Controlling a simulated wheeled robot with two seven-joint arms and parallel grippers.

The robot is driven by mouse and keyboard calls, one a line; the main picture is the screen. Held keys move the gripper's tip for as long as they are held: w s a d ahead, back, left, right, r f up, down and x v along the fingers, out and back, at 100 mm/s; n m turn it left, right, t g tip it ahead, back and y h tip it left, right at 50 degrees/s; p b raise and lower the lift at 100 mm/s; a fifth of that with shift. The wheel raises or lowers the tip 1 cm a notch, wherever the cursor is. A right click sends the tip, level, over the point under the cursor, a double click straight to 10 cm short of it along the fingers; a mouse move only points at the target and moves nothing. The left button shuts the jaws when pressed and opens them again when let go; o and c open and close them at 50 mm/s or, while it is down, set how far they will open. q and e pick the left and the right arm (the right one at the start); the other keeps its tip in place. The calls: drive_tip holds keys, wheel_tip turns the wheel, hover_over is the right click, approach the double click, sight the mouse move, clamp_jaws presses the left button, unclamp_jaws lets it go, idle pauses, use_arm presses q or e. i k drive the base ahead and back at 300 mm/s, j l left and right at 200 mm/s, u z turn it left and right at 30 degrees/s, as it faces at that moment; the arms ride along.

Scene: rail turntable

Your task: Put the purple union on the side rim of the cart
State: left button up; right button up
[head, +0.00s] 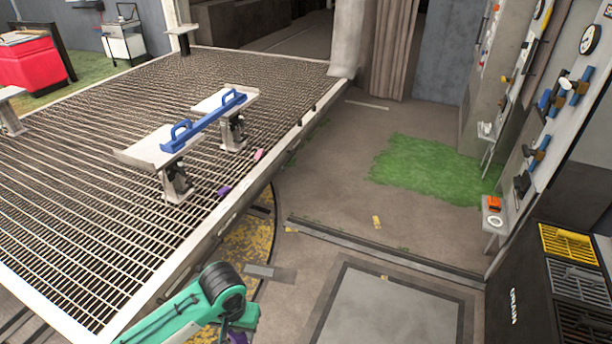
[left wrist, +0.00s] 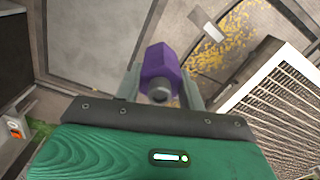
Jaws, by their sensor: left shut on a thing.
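The purple union (left wrist: 160,72) sits between the fingers of my left gripper (left wrist: 160,88) in the left wrist view, and the gripper is shut on it. In the head view my green left arm comes in at the bottom, and a bit of purple (head: 238,338) shows at the lower edge. The cart has a slatted deck with a pale side rim (head: 200,238) along its right edge; the arm is below and beside this rim. Another purple piece (head: 224,191) and a pink piece (head: 259,154) lie near that rim. My right gripper is not in view.
A blue bar with handles (head: 205,122) rests on two stands on the deck. A black crate unit (head: 530,300) stands at the right, below a wall panel with tools. Open floor (head: 340,190) lies right of the cart, with a green patch (head: 430,170).

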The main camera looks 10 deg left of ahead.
sight(243, 173)
drive_tip(key=i+j+u, duration=0.1)
drive_tip(key=i, duration=0.9)
drive_tip(key=i+u, duration=0.15)
drive_tip(key=i, duration=0.9)
drive_tip(key=i+l+u, duration=0.1)
drive_tip(key=i, duration=0.9)
drive_tip(key=i+l+u, duration=0.1)
drive_tip(key=i+u, duration=0.25)
drive_tip(key=i+l+u, duration=0.3)
drive_tip(key=i, duration=0.2)
drive_tip(key=i+l+u, duration=0.35)
drive_tip(key=i+j, duration=0.05)
drive_tip(key=j, duration=0.05)
